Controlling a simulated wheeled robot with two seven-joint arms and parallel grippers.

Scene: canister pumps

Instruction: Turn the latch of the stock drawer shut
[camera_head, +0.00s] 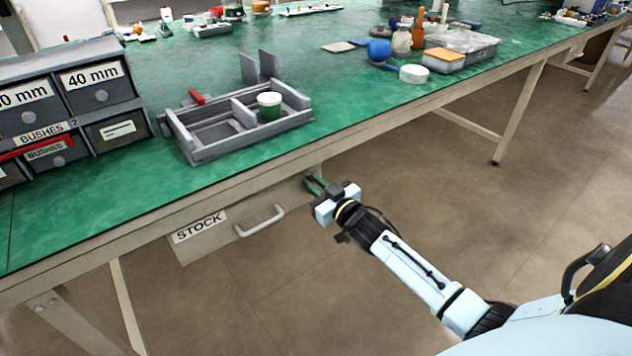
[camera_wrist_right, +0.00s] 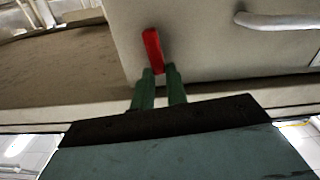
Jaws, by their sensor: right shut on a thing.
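The stock drawer (camera_head: 213,234) is a beige front under the green bench, with a "STOCK" label (camera_head: 199,226) and a pale bar handle (camera_head: 260,221). In the right wrist view its handle (camera_wrist_right: 278,21) shows at upper right. The red latch (camera_wrist_right: 152,48) on the drawer front stands nearly upright in that view, leaning slightly. My right gripper (camera_head: 315,184) is at the drawer's right end. Its green fingers (camera_wrist_right: 159,72) are shut on the near end of the latch, one on each side. The fingers hide that end. My left gripper is out of view.
Above the drawer, the bench (camera_head: 110,207) carries a grey divided tray (camera_head: 195,155) with a green-and-white pot (camera_head: 269,106). A grey bin cabinet (camera_head: 62,92) stands at left. A bench leg (camera_head: 520,112) stands to the right. The floor around my right arm looks clear.

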